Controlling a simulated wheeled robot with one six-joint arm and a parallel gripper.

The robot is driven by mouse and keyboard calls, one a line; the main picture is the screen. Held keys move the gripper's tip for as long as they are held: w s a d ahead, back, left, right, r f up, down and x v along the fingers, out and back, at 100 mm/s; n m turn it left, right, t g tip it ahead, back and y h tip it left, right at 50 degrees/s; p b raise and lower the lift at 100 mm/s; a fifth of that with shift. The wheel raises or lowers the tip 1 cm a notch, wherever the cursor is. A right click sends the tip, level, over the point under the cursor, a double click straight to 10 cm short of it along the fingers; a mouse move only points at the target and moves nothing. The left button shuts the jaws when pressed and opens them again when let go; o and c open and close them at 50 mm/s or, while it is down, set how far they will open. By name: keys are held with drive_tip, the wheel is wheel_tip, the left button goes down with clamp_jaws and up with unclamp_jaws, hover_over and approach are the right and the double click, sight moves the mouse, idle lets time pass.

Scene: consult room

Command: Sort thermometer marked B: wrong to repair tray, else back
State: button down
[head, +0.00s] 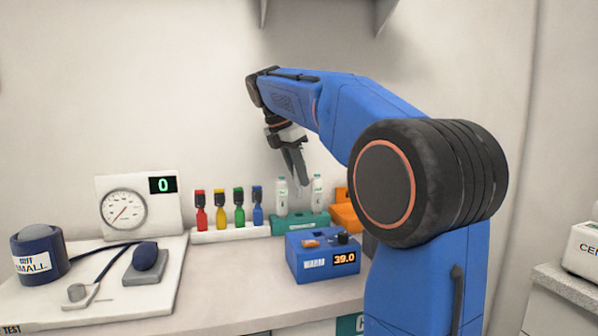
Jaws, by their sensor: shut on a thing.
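My gripper (299,182) points down above the green rack (300,224). It is shut on a thin pale thing, seemingly a thermometer, mostly hidden by the fingers; no letter on it can be read. Two white thermometer-like sticks with small green marks stand upright in the rack, one at the left (282,198) and one at the right (317,194), with a gap between them. An orange tray (346,216) sits behind, partly hidden by my arm. A blue warmer block (308,268) in front of the rack reads 39.0.
A white rack (230,234) holds red, yellow, green and blue bottles. At the left are a dial gauge (125,212) showing 0, a blue cuff (38,256) and a bulb (145,257) with tubing. A shelf (330,14) hangs above. The counter's front is clear.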

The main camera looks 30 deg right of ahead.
sight(299, 188)
drive_tip(key=shift+f, duration=1.85)
drive_tip(key=shift+f, duration=2.05)
drive_tip(key=c, duration=1.5)
unclamp_jaws()
drive_tip(key=shift+r, duration=0.1)
drive_tip(key=v, duration=1.7)
drive_tip(key=shift+r, duration=0.2)
